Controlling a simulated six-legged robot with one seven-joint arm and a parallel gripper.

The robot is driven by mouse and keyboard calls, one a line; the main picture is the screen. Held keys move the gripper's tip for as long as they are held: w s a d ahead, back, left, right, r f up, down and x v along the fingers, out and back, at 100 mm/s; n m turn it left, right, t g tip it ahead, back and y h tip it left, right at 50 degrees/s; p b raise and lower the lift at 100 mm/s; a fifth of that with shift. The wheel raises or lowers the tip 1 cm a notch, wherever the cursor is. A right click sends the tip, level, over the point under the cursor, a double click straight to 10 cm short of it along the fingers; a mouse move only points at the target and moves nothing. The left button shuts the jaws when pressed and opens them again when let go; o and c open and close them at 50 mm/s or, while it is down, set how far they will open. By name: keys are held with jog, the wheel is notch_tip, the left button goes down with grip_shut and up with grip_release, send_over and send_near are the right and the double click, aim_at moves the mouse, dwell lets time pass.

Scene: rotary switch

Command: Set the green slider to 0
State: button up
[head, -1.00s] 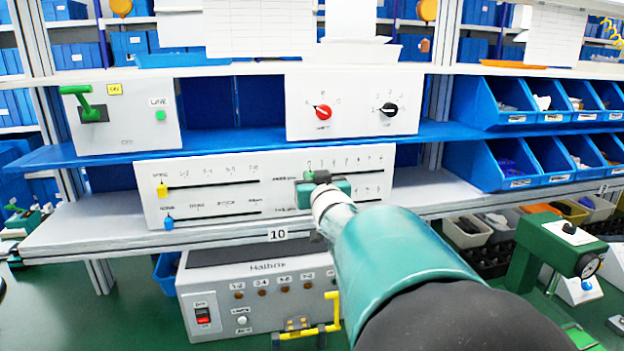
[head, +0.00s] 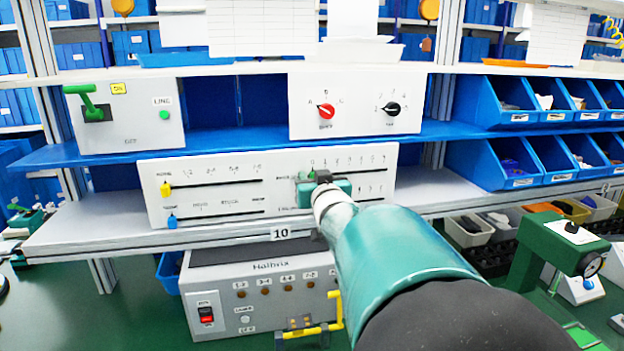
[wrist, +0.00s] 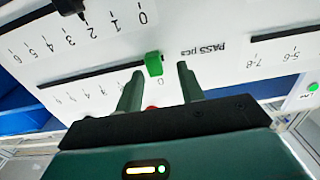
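The green slider (wrist: 153,64) stands at the 0 end of its slot on the white slider panel (head: 220,196), in line with the printed 0. My gripper (wrist: 159,84) is open around it, with one finger on each side and a visible gap to each. In the head view my gripper (head: 316,178) is at the upper right row of the panel and hides part of the scale. A bit of the green slider (head: 310,173) shows beside it there.
A yellow slider (head: 165,189) and a blue slider (head: 172,221) are on the panel's left half. A dark slider (wrist: 68,5) sits on the neighbouring slot. A dial box (head: 355,105) is on the shelf above, and a grey Halbrix box (head: 262,290) is below.

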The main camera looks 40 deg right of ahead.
jog(key=v, duration=1.4)
jog(key=a+f+n+g+y, duration=0.2)
jog(key=a+f+g+y, duration=0.2)
jog(key=a+f, duration=0.6)
jog(key=s+a+f+n+g+y, duration=0.2)
jog(key=s+a+g, duration=0.1)
jog(key=a, duration=0.5)
jog(key=s+a+f+n+g+y, duration=0.1)
jog(key=s+a+f+g+y, duration=0.1)
jog(key=s+a, duration=0.3)
jog(key=a+f+g, duration=0.1)
jog(key=a, duration=0.3)
jog(key=shift+s+a+n+y, duration=0.2)
jog(key=shift+s+n+y, duration=0.1)
jog(key=shift+n+y, duration=0.1)
jog(key=shift+d, duration=0.15)
dwell(1.3)
